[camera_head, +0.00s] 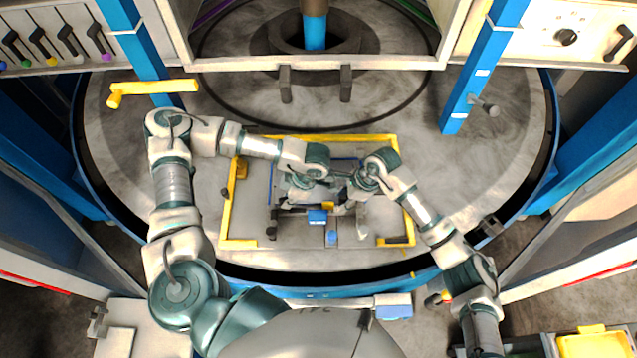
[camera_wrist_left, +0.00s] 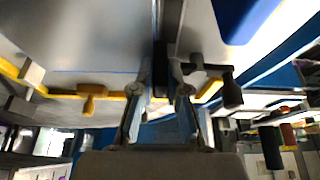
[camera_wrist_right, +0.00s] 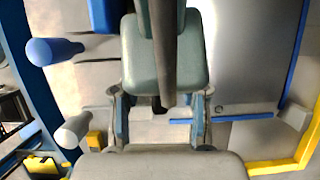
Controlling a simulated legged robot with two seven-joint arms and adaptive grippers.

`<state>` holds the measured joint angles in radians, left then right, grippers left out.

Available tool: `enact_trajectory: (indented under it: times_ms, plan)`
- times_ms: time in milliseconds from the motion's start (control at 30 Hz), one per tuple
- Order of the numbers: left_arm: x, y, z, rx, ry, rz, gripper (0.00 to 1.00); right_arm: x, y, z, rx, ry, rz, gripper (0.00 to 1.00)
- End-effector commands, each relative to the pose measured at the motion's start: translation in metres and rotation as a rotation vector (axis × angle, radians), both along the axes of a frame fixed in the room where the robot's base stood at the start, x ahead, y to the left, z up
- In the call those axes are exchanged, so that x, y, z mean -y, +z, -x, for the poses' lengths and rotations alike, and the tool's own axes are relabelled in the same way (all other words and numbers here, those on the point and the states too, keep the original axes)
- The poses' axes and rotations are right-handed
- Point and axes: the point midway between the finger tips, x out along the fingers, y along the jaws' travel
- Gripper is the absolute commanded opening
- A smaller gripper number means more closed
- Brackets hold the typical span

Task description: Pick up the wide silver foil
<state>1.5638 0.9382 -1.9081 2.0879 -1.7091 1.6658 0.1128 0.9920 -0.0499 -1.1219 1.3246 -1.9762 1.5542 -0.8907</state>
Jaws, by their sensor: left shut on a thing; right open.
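A flat silver-grey plate (camera_head: 290,236), which may be the wide silver foil, lies inside the yellow frame on the round table. Grey sheet surface also fills the left wrist view (camera_wrist_left: 75,45) and the right wrist view (camera_wrist_right: 245,60). My left gripper (camera_head: 297,198) is low over the plate. In the left wrist view its fingers (camera_wrist_left: 161,78) are close together on a narrow dark piece (camera_wrist_left: 160,52); I cannot tell what that belongs to. My right gripper (camera_head: 352,197) is beside it on the right. Its fingers (camera_wrist_right: 160,104) are apart in the right wrist view.
A yellow frame (camera_head: 230,206) borders the work area.

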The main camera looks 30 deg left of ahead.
Motion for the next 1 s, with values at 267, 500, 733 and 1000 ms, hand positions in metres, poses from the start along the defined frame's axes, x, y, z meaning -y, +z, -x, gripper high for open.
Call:
enact_trajectory:
  times_ms: [267, 500, 733, 1000]
  plan:
    - [0.000, -0.003, 0.001, -0.004, 0.000, 0.002, 0.00, 0.000, 0.000, 0.000, 0.000, 0.000, 0.000, 0.14]
    - [0.000, -0.003, 0.001, -0.004, 0.000, 0.001, 0.00, 0.000, 0.000, 0.000, 0.000, 0.000, -0.001, 0.00]
    - [0.000, -0.003, 0.001, -0.004, 0.001, 0.001, 0.00, 0.000, 0.003, -0.001, 0.001, 0.000, -0.002, 0.00]
    - [0.000, -0.003, 0.001, -0.005, 0.001, 0.000, 0.00, 0.041, 0.006, -0.021, 0.002, -0.006, 0.001, 0.00]
